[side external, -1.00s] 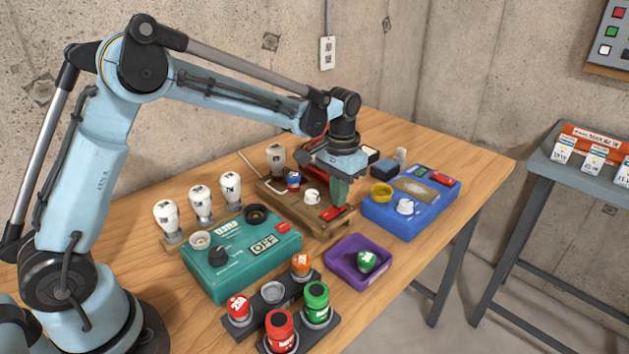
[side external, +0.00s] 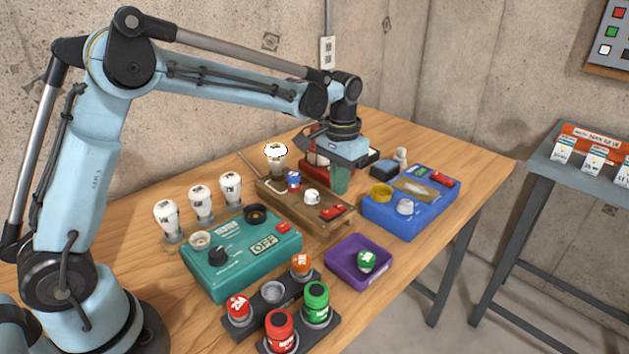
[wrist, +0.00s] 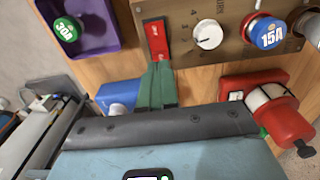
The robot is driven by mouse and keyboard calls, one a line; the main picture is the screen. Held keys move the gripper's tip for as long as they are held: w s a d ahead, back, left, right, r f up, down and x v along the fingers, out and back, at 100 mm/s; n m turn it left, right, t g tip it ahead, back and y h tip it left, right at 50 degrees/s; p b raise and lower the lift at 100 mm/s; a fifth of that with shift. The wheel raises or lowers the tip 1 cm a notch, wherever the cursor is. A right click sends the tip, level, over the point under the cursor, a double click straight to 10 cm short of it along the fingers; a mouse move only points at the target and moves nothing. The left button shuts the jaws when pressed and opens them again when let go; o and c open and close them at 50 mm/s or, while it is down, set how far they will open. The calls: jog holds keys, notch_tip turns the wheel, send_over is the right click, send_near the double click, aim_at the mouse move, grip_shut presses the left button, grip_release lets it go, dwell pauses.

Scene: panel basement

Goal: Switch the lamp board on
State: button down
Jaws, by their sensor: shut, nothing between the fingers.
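The lamp board (side external: 268,196) is a brown wooden panel with a white knob (side external: 312,196), a blue fuse marked 15A (wrist: 268,35) and a red rocker switch (side external: 331,213). Its bulb (side external: 275,153) at the far left end looks bright white, as if lit. My gripper (side external: 339,190) has green fingers pressed together with nothing between them. It hangs above and behind the switch end of the board, apart from the switch as far as I can see. In the wrist view the fingertips (wrist: 158,66) show just below the red switch (wrist: 157,38).
A teal tester (side external: 240,255) reading OFF stands left, with several white bulbs behind it. A blue box (side external: 410,215) stands right. A purple tray (side external: 347,270) with a green fuse (side external: 367,261) and a dark fuse rack (side external: 262,312) are in front. A red device (wrist: 270,105) is behind the board.

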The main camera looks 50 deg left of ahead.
aim_at(337, 207)
jog(key=shift+r, duration=1.8)
jog(key=s+a+r+t, duration=0.1)
jog(key=s+t, duration=0.6)
jog(key=s, duration=1.1)
jog(key=shift+a+r, duration=0.15)
jog(key=shift+a, duration=0.25)
jog(key=shift+s, duration=0.1)
